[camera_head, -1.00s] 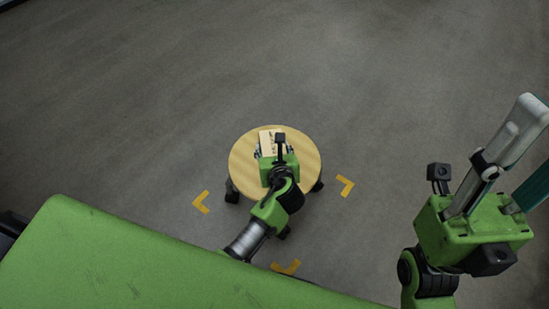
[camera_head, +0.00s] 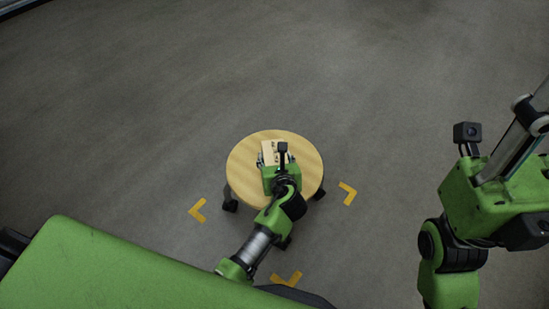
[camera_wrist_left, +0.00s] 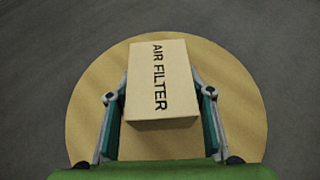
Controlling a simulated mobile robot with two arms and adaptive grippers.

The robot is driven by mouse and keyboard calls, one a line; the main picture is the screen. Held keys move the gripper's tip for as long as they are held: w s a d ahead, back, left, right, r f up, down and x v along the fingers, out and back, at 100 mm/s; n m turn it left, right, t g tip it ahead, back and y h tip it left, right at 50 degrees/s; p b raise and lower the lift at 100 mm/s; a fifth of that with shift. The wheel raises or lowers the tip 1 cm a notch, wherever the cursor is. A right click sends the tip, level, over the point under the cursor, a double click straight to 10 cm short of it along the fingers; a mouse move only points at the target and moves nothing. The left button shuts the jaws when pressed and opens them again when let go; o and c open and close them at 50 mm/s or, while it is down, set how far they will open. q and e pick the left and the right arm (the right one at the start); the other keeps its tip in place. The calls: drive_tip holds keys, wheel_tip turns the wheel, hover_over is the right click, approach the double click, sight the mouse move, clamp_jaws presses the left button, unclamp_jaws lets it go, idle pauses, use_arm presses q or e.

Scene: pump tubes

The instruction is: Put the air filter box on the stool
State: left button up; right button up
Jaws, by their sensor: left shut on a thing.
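The air filter box (camera_head: 267,149) is a small tan carton over the seat of the round wooden stool (camera_head: 243,170). My left gripper (camera_head: 275,158) is shut on it. In the left wrist view the box (camera_wrist_left: 160,75), with "AIR FILTER" on its top, sits between the fingers of the gripper (camera_wrist_left: 159,96), over the stool seat (camera_wrist_left: 238,110). I cannot tell whether its underside touches the seat. My right gripper's green body (camera_head: 500,195) is at the right; its fingertips are cut off by the frame edge.
Yellow corner marks (camera_head: 348,193) lie on the grey floor around the stool. The stool's dark feet (camera_head: 230,203) show at its sides. The floor beyond the stool is clear. A green surface (camera_head: 110,270) fills the lower left.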

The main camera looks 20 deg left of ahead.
use_arm(q)
drive_tip(key=o, duration=1.2)
drive_tip(key=shift+f, duration=0.1)
drive_tip(key=shift+c, duration=0.2)
